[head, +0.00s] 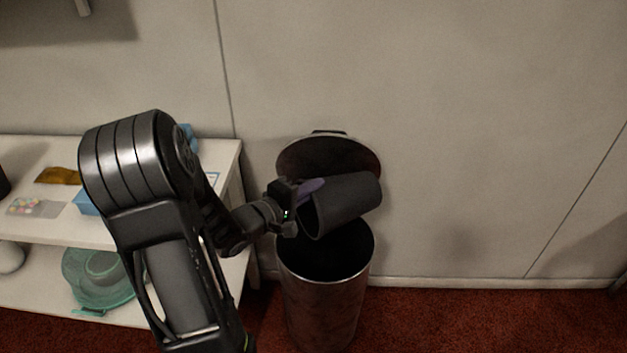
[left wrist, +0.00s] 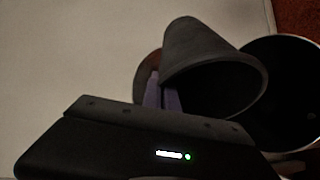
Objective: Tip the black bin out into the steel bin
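The black bin (head: 348,200) is tilted onto its side above the open steel bin (head: 322,300), its mouth facing left and down. The steel bin stands on the floor by the wall with its round lid (head: 328,153) raised behind. My left gripper (head: 312,188) is at the black bin's rim and appears shut on it, with a purple finger along the wall. In the left wrist view the black bin (left wrist: 205,62) hangs mouth-down beside the steel bin's opening (left wrist: 285,85). No contents show in the black bin's dark mouth. My right gripper is not in view.
A white shelf unit (head: 50,230) stands left of the steel bin, holding small items and a teal container (head: 95,280) on its lower level. The wall is close behind. Red carpet (head: 480,320) to the right is clear.

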